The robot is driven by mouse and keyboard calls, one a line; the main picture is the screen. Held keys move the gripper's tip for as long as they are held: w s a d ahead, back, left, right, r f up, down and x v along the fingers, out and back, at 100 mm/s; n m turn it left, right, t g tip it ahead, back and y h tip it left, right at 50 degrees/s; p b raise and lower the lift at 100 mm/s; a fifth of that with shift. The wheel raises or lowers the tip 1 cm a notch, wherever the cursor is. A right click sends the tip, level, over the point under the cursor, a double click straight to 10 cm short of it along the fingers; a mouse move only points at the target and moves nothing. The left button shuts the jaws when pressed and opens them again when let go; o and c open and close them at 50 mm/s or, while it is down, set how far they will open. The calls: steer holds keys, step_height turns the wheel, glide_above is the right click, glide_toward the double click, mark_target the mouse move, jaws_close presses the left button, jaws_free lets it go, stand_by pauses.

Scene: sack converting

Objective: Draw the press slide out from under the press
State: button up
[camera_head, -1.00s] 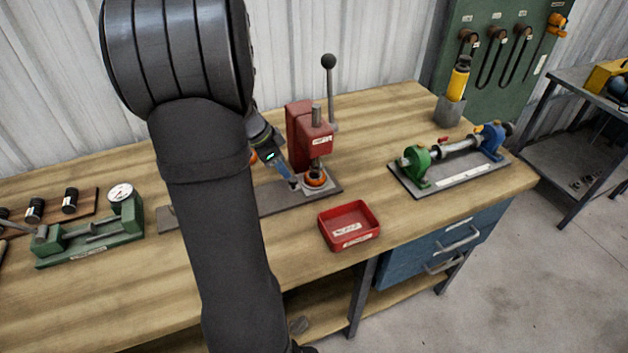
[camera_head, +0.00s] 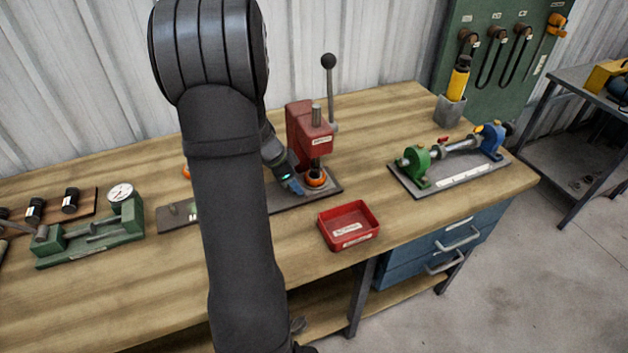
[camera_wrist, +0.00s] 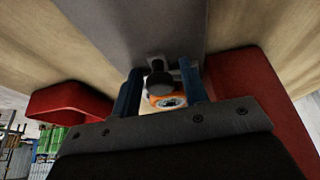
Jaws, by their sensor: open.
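The red press (camera_head: 303,130) stands on a long grey base plate (camera_head: 275,203). The press slide sits low under its ram, with an orange ring (camera_head: 316,178) on it; my gripper hides part of it. My gripper (camera_head: 296,190) is low at the left front of the press. In the wrist view my gripper's two blue fingers (camera_wrist: 163,90) are open, one on each side of a dark round knob (camera_wrist: 159,82). The orange ring also shows between them (camera_wrist: 168,101), with grey metal parts of the slide around. I cannot tell whether the fingers touch the knob.
A red tray (camera_head: 349,224) lies in front of the press. A green and blue fixture (camera_head: 449,165) stands to the right and a green gauge stand (camera_head: 90,235) to the left. The press's lever (camera_head: 330,95) rises behind. My arm hides the middle of the bench.

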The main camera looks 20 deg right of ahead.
mark_target(286, 192)
steer(key=c, duration=0.8)
steer(key=shift+a, duration=1.9)
steer(key=shift+a, duration=1.65)
steer(key=shift+a, duration=1.75)
